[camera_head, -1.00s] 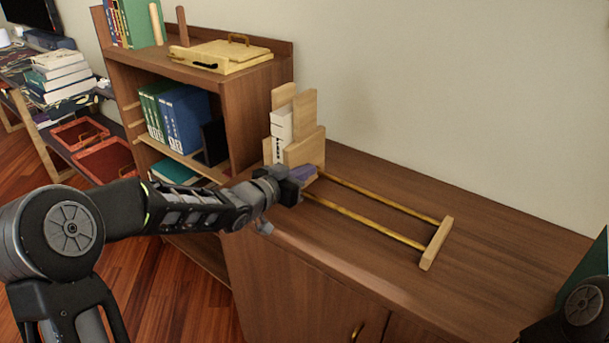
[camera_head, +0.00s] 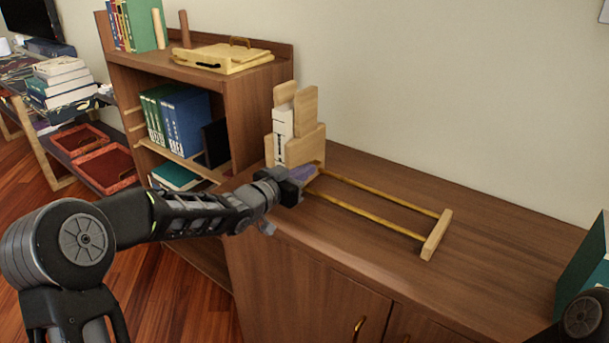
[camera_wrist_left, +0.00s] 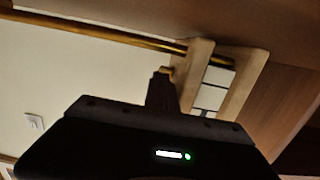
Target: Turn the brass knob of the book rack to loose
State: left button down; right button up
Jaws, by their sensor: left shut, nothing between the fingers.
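The book rack has two brass rails and a pale wooden end bar (camera_head: 437,235) on the brown cabinet. Its taller wooden end (camera_head: 305,148) stands at the left, beside white books (camera_head: 282,135). My left gripper (camera_head: 300,176) is at the foot of this taller end and hides the knob in the head view. In the left wrist view, the small brass knob (camera_wrist_left: 167,71) shows just past my shut fingers (camera_wrist_left: 161,88), close to the wooden end (camera_wrist_left: 197,72). Nothing shows between the fingers. I cannot tell whether they touch the knob. My right gripper is out of view.
A bookcase (camera_head: 260,110) with blue and green books stands left of the rack. A wooden box (camera_head: 222,57) lies on top of it. The cabinet top (camera_head: 500,230) is clear right of the rack. A dark green object (camera_head: 585,265) stands at the right edge.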

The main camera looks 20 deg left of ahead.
pick_arm(q)
jog(key=shift+f, duration=0.5)
jog(key=shift+f+b, duration=0.8)
jog(key=shift+b, duration=0.05)
jog(key=shift+w+f, duration=0.1)
jog(key=shift+f, duration=0.05)
jog(key=v, duration=0.7)
jog(key=shift+s+a, duration=0.15)
jog(key=shift+s, duration=0.2)
jog(key=c, duration=2.1)
grip_release()
